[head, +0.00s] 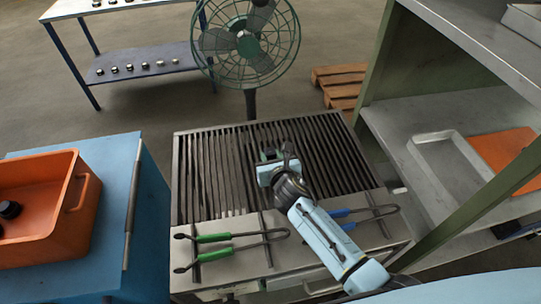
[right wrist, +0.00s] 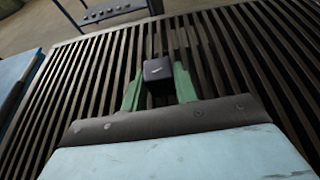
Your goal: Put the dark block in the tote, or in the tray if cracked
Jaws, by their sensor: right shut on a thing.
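The dark block (right wrist: 158,70) is held between the green fingers of my right gripper (right wrist: 159,88) in the right wrist view. A short pale mark shows on its face; I cannot tell whether it is a crack. In the head view my right gripper (head: 272,158) is over the slatted grate, and the block is mostly hidden there. The orange tote (head: 82,205) stands on a blue cabinet at the left with a dark round piece inside. A shallow grey tray (head: 422,158) lies empty on the shelf at the right. My left gripper is not in view.
The slatted grate (head: 205,165) fills the middle. Green-handled tongs (head: 215,238) and blue-handled tongs (head: 350,212) lie along its front. A green fan (head: 245,43) stands behind. A green shelf post (head: 375,55) rises before the shelf. An orange sheet (head: 505,150) lies beside the tray.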

